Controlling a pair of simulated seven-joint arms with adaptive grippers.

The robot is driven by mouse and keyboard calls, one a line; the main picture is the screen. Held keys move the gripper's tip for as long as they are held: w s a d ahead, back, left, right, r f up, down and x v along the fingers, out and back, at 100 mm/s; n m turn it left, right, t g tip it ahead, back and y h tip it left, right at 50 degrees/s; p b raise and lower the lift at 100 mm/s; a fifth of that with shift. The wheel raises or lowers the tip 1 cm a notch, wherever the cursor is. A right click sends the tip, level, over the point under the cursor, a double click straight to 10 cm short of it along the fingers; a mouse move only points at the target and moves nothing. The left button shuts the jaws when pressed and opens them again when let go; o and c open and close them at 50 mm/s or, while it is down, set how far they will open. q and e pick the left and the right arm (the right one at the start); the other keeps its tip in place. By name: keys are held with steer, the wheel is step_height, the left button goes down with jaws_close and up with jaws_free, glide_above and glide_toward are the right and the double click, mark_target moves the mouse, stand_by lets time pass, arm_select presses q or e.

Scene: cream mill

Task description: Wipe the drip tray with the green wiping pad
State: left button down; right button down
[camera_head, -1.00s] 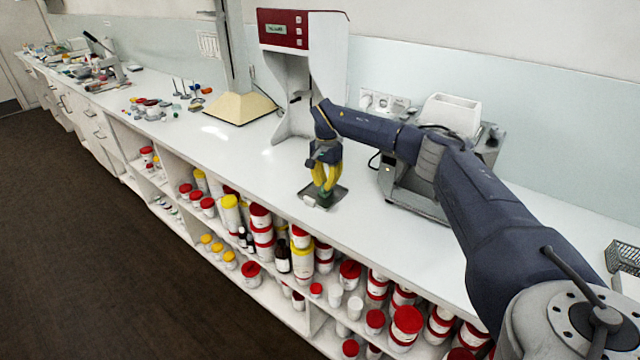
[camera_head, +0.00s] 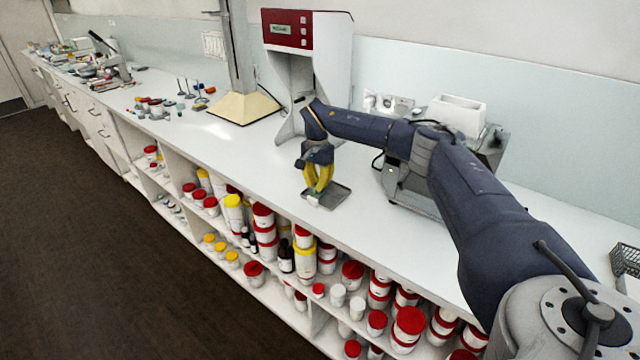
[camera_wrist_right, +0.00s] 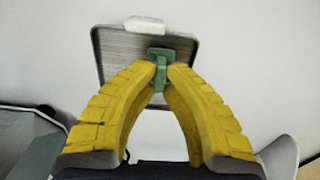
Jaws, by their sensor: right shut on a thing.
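My right gripper (camera_wrist_right: 160,78) has yellow fingers, shut on the green wiping pad (camera_wrist_right: 159,57) by its upright grip. In the wrist view the pad is over the grey metal drip tray (camera_wrist_right: 116,65), near its middle; I cannot tell whether it touches the tray. A small white block (camera_wrist_right: 145,25) is at the tray's rim. My left gripper is not in view.
A red-and-white machine (camera_head: 330,50) stands behind the tray. A grey appliance with a white top (camera_head: 455,115) stands to the right. Shelves with red- and yellow-lidded jars (camera_head: 262,240) are below the counter's front edge.

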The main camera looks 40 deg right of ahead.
steer(key=shift+r, duration=4.05)
